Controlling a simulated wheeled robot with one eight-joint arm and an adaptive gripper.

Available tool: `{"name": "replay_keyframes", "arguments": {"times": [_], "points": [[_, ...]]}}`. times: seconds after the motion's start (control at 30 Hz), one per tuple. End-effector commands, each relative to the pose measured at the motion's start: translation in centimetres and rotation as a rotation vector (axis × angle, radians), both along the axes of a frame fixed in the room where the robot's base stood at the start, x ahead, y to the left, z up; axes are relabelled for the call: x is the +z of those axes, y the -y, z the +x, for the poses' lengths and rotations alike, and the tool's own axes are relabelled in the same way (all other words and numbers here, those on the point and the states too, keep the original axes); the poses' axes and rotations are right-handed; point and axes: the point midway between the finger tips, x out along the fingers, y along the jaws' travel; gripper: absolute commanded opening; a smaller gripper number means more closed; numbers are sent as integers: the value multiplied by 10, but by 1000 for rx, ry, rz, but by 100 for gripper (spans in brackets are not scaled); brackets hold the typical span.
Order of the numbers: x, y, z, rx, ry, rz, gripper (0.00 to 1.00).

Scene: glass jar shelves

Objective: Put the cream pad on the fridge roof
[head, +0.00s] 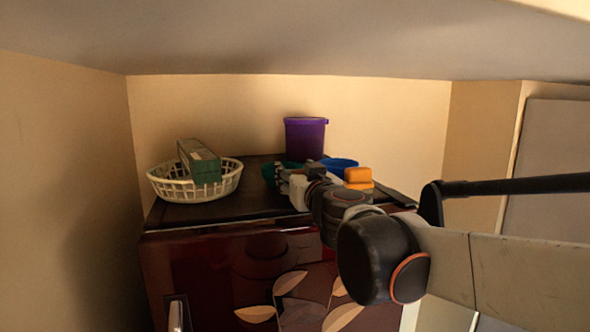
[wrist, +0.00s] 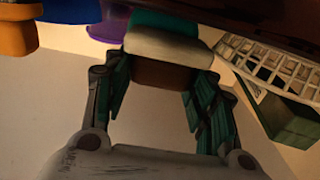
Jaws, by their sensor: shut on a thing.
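The cream pad (wrist: 160,46), pale with a brown face towards my wrist, sits between the two fingers of my gripper (wrist: 157,78) in the wrist view. My gripper is shut on it. In the head view my gripper (head: 284,178) is over the front right part of the dark fridge roof (head: 215,212). The pad cannot be told clearly from the gripper there. Whether the pad touches the roof cannot be told.
A white basket (head: 165,188) with a green box (head: 200,163) stands on the roof's left. A purple tub (head: 305,138), a teal bowl (head: 268,172), a blue bowl (head: 340,165) and an orange block (head: 358,175) are near my gripper. The roof's front middle is clear.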

Motion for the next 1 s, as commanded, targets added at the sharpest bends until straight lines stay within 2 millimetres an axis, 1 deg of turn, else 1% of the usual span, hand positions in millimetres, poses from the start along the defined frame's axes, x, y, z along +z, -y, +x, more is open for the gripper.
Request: {"name": "replay_keyframes", "arguments": {"times": [0.03,0.13,0.57,1.0], "points": [[-5,0,0,0,0,0,24],[-8,0,0,0,0,0,24],[-9,0,0,0,0,0,24],[-16,0,0,0,0,0,24]]}}
